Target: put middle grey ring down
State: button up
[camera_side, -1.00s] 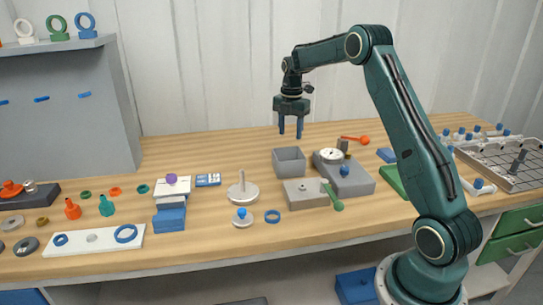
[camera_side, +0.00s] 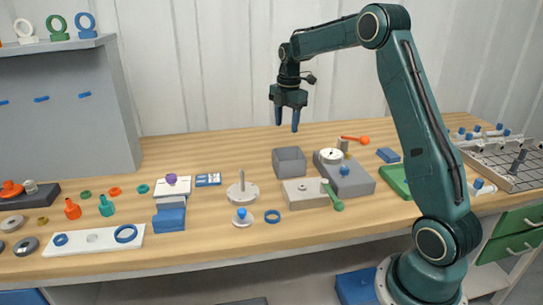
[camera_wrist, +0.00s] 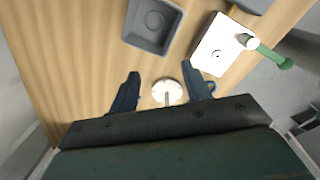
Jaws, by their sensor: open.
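My gripper (camera_side: 287,124) is open and empty, held above the back of the bench in the side view. In the wrist view my gripper (camera_wrist: 160,71) has its two dark blue fingers spread, with nothing between them. A light grey ring (camera_side: 12,223) and a darker grey ring (camera_side: 26,246) lie flat at the far left of the bench, well away from my gripper. I cannot tell which ring is the middle one. A pale round base with an upright peg (camera_side: 243,190) stands near the bench's middle; it also shows in the wrist view (camera_wrist: 168,88), below my fingers.
A grey open bin (camera_side: 289,161) stands right of the peg base. A pale block (camera_side: 305,194) with a green-handled tool (camera_side: 333,196) is in front of it. A white plate (camera_side: 95,240) with blue rings lies at the front left. A wire rack (camera_side: 505,160) is at the right.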

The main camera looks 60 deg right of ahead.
jog(key=s+a+r+m+t, duration=0.1)
jog(key=s+a+r+m, duration=0.4)
jog(key=a, duration=0.3)
jog(key=s+a+r+m+t, duration=0.1)
jog(key=s+a+r+m, duration=0.2)
jog(key=s+a+r, duration=0.4)
jog(key=s+a+f+m+t, duration=0.1)
jog(key=s+a+m, duration=0.3)
jog(key=s, duration=0.4)
jog(key=s+a+f+m+t, duration=0.2)
jog(key=s+a+f+m, duration=0.1)
jog(key=s+a, duration=0.3)
jog(key=shift+s+f+m, duration=0.15)
jog(key=shift+s+m, duration=0.35)
jog(key=shift+s, duration=0.75)
